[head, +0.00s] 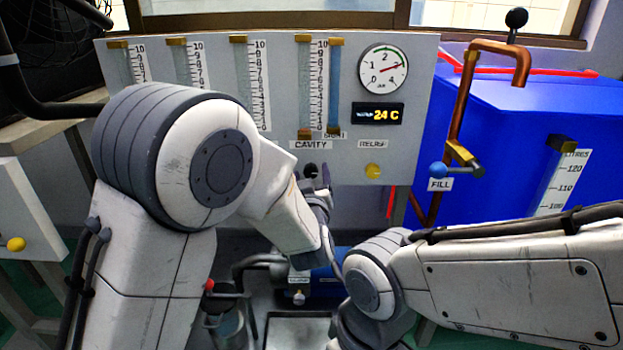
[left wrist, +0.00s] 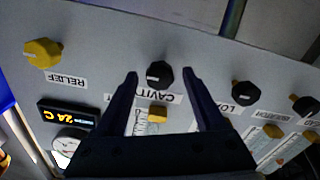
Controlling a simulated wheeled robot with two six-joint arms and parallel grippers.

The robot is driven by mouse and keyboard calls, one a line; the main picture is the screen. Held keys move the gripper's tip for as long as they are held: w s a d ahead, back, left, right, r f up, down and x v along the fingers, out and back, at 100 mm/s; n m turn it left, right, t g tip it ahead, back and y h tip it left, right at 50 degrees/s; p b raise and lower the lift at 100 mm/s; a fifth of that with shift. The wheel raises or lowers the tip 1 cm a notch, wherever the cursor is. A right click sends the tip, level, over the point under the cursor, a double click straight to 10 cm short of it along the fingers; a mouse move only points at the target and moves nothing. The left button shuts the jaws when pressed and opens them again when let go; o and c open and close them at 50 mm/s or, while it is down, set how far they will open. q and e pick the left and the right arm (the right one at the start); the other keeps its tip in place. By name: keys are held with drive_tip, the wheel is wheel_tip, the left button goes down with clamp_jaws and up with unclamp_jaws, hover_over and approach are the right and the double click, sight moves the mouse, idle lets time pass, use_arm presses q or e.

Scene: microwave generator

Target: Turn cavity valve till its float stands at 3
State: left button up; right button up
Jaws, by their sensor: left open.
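The cavity valve is a black knob (left wrist: 159,74) on the grey panel, beside the CAVITY label. In the head view the knob (head: 311,170) shows below that label, partly behind my left gripper (head: 314,183). In the left wrist view my left gripper (left wrist: 160,78) is open, with one fingertip on each side of the knob; I cannot tell whether they touch it. The cavity tube (head: 304,88) stands above the label beside a scale (head: 319,85) numbered up to 10. I cannot make out its float. My right gripper does not show; only its arm is in view at lower right.
A yellow RELIEF knob (left wrist: 42,53) is beside the cavity valve; more black knobs (left wrist: 245,94) are on its other side. A dial gauge (head: 384,69) and a 24 C display (head: 378,114) are on the panel. A blue tank (head: 540,110) with copper pipe stands at right.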

use_arm(q)
drive_tip(key=shift+w, duration=0.15)
clamp_jaws()
drive_tip(key=n+b, duration=0.3)
drive_tip(key=n, duration=0.1)
drive_tip(key=shift+f, duration=0.2)
drive_tip(key=shift+r+n+b, duration=0.1)
drive_tip(key=shift+n+b, duration=1.45)
drive_tip(key=shift+n, duration=0.55)
